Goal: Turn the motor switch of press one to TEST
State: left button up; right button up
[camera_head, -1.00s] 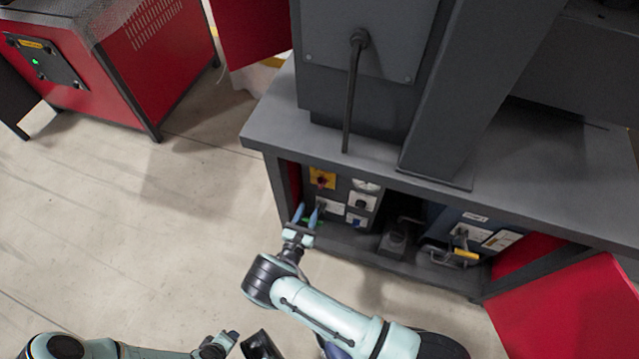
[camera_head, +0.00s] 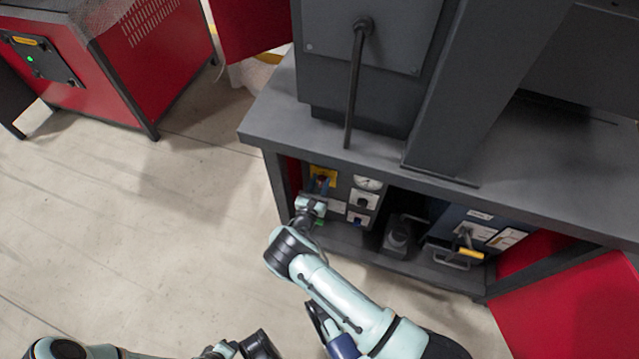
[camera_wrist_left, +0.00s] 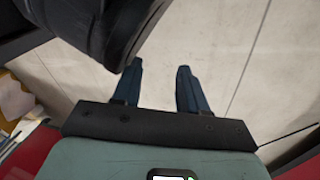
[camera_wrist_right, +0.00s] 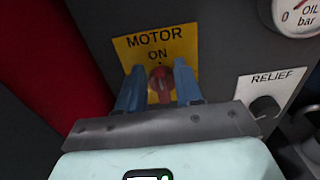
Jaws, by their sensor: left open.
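The motor switch is a red knob (camera_wrist_right: 161,84) on a yellow plate (camera_wrist_right: 155,47) marked MOTOR and ON. The knob stands roughly upright below the word ON; its lower part and the lower plate are hidden by my gripper. No TEST mark is visible. In the head view the yellow plate (camera_head: 324,174) is at the upper left of the cabinet opening. My right gripper (camera_wrist_right: 160,72) is open, with one blue finger on each side of the knob; I cannot tell whether they touch it. My left gripper (camera_wrist_left: 160,68) is open and empty, above the floor.
A RELIEF knob (camera_wrist_right: 265,107) and an oil gauge (camera_wrist_right: 298,14) are right of the switch. The grey table top (camera_head: 280,105) overhangs the opening. A red door (camera_head: 575,305) stands open at right. Bare floor (camera_head: 150,220) lies to the left.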

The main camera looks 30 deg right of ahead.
jog(key=c, duration=0.4)
pick_arm(q)
jog(key=shift+w+r, duration=0.1)
pick_arm(e)
jog(key=m+p, duration=0.1)
jog(key=m, duration=0.4)
jog(key=shift+s+d+f+p, duration=0.1)
jog(key=shift+s+d+p, duration=0.1)
jog(key=shift+s+p, duration=0.2)
pick_arm(q)
notch_tip(320, 180, up, 6)
jog(key=s+d+p, duration=0.1)
jog(key=d+p, duration=0.1)
jog(key=shift+s+d+f+m+h, duration=0.25)
jog(key=shift+s+d+m+h, duration=0.05)
jog(key=shift+s+d+h, duration=0.1)
pick_arm(e)
jog(key=shift+s+d+f+m, duration=0.1)
jog(key=shift+f+m, duration=0.2)
jog(key=shift+m, duration=1.85)
jog(key=shift+s+d+f+m, duration=0.15)
jog(key=shift+f+m, duration=0.1)
jog(key=shift+m, duration=1.85)
jog(key=shift+s+d+f+m, duration=0.1)
jog(key=shift+f+m, duration=0.2)
jog(key=shift+m, duration=1.85)
jog(key=shift+a, duration=0.1)
